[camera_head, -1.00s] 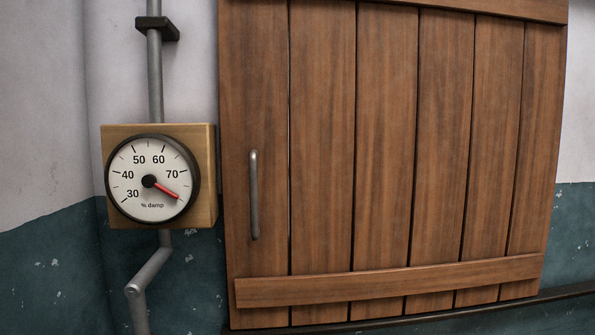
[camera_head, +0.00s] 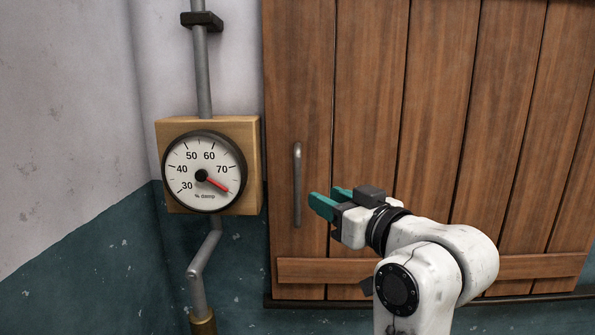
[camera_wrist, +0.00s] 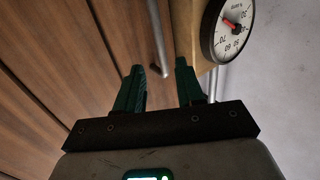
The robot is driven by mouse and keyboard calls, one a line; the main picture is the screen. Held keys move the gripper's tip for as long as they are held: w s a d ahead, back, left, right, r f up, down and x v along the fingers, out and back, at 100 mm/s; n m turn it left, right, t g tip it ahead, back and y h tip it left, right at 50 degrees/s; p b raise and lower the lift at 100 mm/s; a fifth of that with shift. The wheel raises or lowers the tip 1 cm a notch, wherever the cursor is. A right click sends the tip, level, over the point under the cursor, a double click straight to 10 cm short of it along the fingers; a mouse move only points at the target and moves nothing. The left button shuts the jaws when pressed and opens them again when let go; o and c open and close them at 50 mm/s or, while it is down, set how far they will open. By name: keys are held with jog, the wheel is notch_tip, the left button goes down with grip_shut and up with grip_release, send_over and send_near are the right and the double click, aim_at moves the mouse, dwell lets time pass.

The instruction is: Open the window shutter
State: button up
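The wooden window shutter (camera_head: 440,110) is made of upright brown planks and lies flat in its place on the wall, shut. Its grey bar handle (camera_head: 297,185) stands upright near the left edge. My gripper (camera_head: 326,199) is to the right of the handle's lower part, its green fingers pointing left towards it. In the wrist view my gripper (camera_wrist: 160,80) has its two fingers spread apart with nothing held. There the handle (camera_wrist: 158,40) shows beyond the fingertips, between their lines, and its end looks just past them. I cannot tell the exact gap.
A round damp gauge (camera_head: 203,172) on a wooden block (camera_head: 250,165) sits left of the shutter, close to the handle. A grey pipe (camera_head: 203,75) runs above and below it. A lower cross plank (camera_head: 320,271) and dark sill (camera_head: 340,302) lie beneath.

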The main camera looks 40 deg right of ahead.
aim_at(300, 180)
jog(key=w, duration=0.3)
jog(key=w+p, duration=0.1)
jog(key=w, duration=0.3)
jog(key=w+p, duration=0.1)
jog(key=w, duration=0.2)
jog(key=shift+w+d+r, duration=0.25)
jog(key=shift+w+r, duration=0.1)
grip_shut()
